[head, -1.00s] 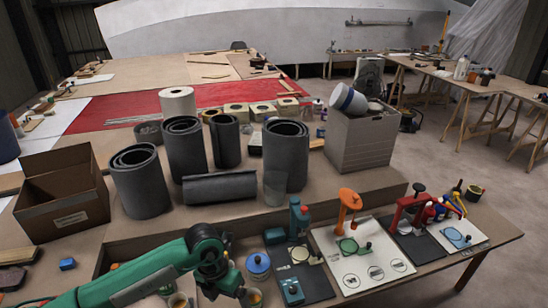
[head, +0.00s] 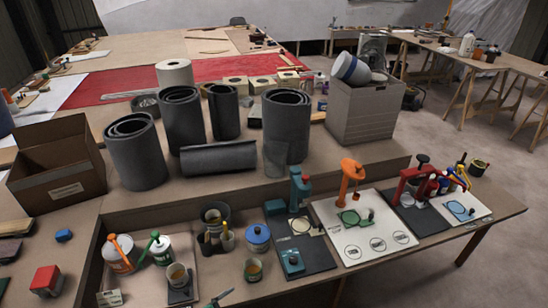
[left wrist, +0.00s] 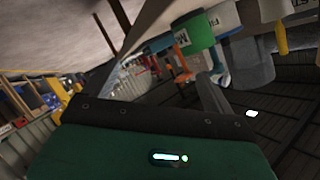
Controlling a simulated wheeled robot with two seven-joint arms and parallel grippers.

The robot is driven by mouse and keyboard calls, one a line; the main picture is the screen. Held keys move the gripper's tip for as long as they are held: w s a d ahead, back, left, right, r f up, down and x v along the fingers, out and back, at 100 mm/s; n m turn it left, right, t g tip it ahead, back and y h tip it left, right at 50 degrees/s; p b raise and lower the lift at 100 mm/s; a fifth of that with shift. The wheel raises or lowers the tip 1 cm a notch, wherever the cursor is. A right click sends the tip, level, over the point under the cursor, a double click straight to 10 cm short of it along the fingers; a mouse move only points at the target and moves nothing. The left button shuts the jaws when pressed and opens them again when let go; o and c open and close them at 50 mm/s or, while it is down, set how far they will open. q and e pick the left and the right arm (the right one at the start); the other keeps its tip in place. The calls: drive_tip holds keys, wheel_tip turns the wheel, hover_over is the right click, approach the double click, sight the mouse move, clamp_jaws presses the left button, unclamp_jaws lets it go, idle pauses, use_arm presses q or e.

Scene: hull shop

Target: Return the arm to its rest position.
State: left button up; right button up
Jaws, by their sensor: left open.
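The left wrist view shows the dark green body of my left gripper (left wrist: 165,78) at the bottom, with its grey fingers reaching up and apart. The gripper is open and I see nothing held between the fingers. The view is strongly tilted, with blurred bottles and tools beyond the fingers. My left arm and gripper do not show in the head view now. My right gripper is in neither view.
The workbench holds dark grey rolls (head: 137,150), a cardboard box (head: 57,165), glue cans (head: 121,253), an orange clamp fixture (head: 351,180) and a red clamp fixture (head: 417,180). A grey crate (head: 368,112) stands behind.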

use_arm(q)
drive_tip(key=s+a+f+n+g+y+b, duration=0.15)
drive_tip(key=s+a+f+n+y, duration=0.3)
drive_tip(key=s+f, duration=0.6)
drive_tip(key=s+a+f+n+g+y, duration=0.2)
drive_tip(key=s+a+f+n+y, duration=0.3)
drive_tip(key=s+f, duration=0.55)
drive_tip(key=s+a+f+n+g, duration=0.1)
drive_tip(key=s+f+g, duration=0.1)
drive_tip(key=s, duration=0.6)
drive_tip(key=s+a+f+n+g+b, duration=0.1)
drive_tip(key=s+f, duration=0.3)
drive_tip(key=s, duration=0.4)
drive_tip(key=s+a+f+n+g, duration=0.1)
drive_tip(key=s+f+g, duration=0.2)
drive_tip(key=s, duration=0.5)
drive_tip(key=shift+s+a+f+n, duration=0.35)
drive_tip(key=shift+a, duration=0.05)
